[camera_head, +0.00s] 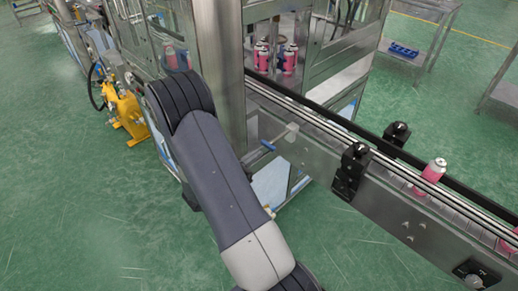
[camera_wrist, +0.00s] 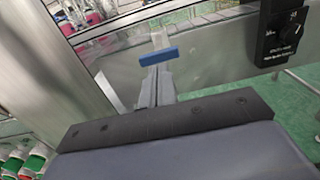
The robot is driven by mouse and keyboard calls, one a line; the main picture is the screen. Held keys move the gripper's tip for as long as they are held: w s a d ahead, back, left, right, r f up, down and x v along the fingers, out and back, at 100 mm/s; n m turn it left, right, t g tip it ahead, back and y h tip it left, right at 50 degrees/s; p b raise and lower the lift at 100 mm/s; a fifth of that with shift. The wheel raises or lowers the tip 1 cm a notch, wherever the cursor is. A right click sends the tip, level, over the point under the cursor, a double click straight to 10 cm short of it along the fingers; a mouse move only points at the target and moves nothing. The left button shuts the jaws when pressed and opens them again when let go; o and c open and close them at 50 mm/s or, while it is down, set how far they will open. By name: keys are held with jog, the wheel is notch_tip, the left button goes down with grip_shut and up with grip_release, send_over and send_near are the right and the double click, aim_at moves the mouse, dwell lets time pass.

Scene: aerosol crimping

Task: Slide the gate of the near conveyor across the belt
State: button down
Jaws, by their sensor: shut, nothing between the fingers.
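The gate of the near conveyor has a blue handle bar (camera_head: 268,145) on the near side of the belt and a pale block (camera_head: 291,131) behind it at the rail. In the wrist view the blue handle (camera_wrist: 158,56) lies just beyond the fingertips, with the pale part (camera_wrist: 160,39) behind it. My gripper (camera_wrist: 157,71) is shut and empty, its tips pointing at the handle's middle. The tips look very close to the handle, but I cannot tell whether they touch it. In the head view my arm hides most of the gripper.
The conveyor (camera_head: 410,206) runs from the steel machine to the lower right. A pink can (camera_head: 433,171) stands on it, and more pink cans (camera_head: 289,58) stand inside the machine. Black sensor blocks (camera_head: 351,171) flank the belt. A steel post (camera_head: 219,60) stands close beside my arm.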

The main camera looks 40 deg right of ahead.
aim_at(269, 144)
jog(key=shift+w+d+r, duration=0.1)
jog(key=shift+d, duration=0.55)
jog(key=shift+d+p, duration=0.3)
jog(key=shift+d, duration=0.35)
jog(key=d+b, duration=0.1)
jog(key=d, duration=0.2)
jog(key=d+b, duration=0.1)
jog(key=d, duration=0.2)
jog(key=shift+w+f+b, duration=0.2)
jog(key=shift+b, duration=0.15)
jog(key=shift+d, duration=0.3)
jog(key=shift+w+r, duration=0.1)
jog(key=shift+r, duration=0.15)
jog(key=shift+a, duration=0.1)
